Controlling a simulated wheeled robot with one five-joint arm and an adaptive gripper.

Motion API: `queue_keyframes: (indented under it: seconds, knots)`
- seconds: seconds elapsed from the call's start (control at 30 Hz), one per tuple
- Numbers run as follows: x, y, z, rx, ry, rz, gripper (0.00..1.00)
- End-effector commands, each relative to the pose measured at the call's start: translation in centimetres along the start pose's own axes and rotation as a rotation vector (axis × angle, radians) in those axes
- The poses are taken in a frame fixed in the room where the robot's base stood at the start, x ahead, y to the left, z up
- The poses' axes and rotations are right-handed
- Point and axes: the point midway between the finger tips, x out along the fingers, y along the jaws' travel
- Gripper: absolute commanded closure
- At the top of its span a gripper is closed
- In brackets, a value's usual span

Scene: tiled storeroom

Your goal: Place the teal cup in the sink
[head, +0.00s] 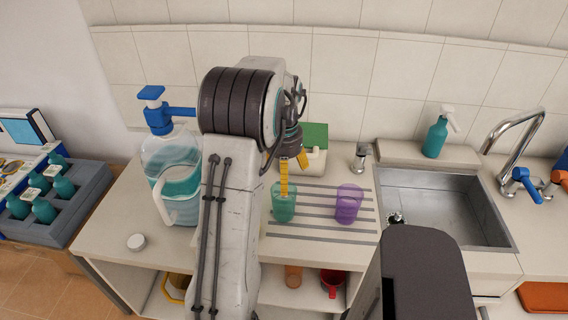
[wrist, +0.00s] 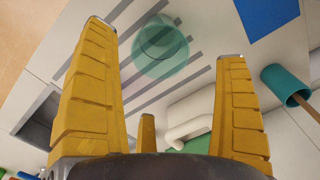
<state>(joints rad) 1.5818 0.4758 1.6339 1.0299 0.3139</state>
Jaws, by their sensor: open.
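The teal cup (head: 284,213) is see-through and stands on the grooved drainboard left of the sink. My gripper (head: 293,172) is above it, yellow fingers pointing down, with one finger overlapping the cup's upper part in the head view. In the wrist view my open gripper (wrist: 164,40) has the teal cup (wrist: 160,62) showing between and beyond its fingertips. No grip on the cup shows. The steel sink (head: 400,182) is to the right, with empty floor visible; my own dark body part hides its front left corner.
A purple cup (head: 348,204) stands between the teal cup and the sink. A soap dispenser (head: 437,135) and a faucet (head: 519,140) are behind the sink. A large jug (head: 170,165) stands left. A solid teal holder (wrist: 285,86) with a wooden handle shows in the wrist view.

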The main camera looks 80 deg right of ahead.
Motion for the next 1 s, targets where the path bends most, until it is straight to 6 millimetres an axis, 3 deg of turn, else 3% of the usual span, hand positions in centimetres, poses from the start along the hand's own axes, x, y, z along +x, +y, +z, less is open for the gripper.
queue_keyframes:
  seconds: [0.4, 0.77, 0.87, 1.0]
  knots:
    - [-4.3, 0.0, 0.0, 0.000, 0.002, -0.001, 0.08]
    - [-5.5, 0.0, 0.1, -0.003, 0.000, 0.000, 0.08]
    - [-5.8, -1.0, 0.8, -0.034, 0.006, -0.002, 0.08]
    - [-6.8, -4.5, 4.0, -0.161, 0.027, -0.011, 0.08]
